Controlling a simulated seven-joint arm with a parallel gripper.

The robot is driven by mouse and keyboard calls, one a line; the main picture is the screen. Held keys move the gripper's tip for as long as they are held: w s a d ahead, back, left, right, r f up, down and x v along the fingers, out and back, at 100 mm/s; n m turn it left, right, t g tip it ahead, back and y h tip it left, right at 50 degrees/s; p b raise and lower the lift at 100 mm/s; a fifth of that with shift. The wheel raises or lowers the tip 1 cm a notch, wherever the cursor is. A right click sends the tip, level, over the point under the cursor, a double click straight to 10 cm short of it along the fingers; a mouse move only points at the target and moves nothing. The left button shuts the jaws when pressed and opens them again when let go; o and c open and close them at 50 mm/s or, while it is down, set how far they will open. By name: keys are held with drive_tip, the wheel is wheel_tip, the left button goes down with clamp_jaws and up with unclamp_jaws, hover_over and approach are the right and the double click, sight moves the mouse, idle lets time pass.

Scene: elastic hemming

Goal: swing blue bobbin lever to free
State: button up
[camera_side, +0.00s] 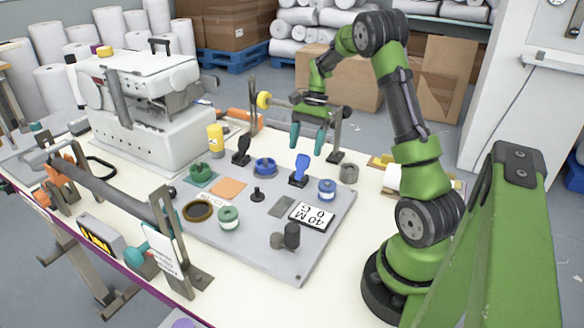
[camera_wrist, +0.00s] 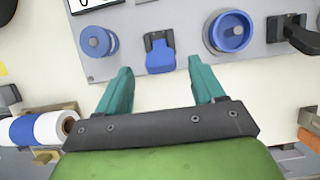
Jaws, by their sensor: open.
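The blue bobbin lever (camera_side: 301,164) is a blue paddle on a black base on the grey board. In the side view it stands raised. In the wrist view the blue lever (camera_wrist: 160,57) is just beyond the fingertips, roughly centred between them. My gripper (camera_side: 306,150) has teal fingers pointing down, above and slightly behind the lever. In the wrist view my gripper (camera_wrist: 160,78) is open, with nothing between its fingers and apart from the lever.
A blue spool (camera_side: 327,188) and a blue round holder (camera_side: 265,166) flank the lever. A black lever (camera_side: 241,153) stands further left. A number card (camera_side: 311,215) lies in front. A roll with a blue band (camera_wrist: 38,129) is at left in the wrist view.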

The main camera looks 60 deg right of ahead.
sight(303, 156)
drive_tip(key=shift+x, duration=2.05)
drive_tip(key=shift+c, duration=0.5)
clamp_jaws()
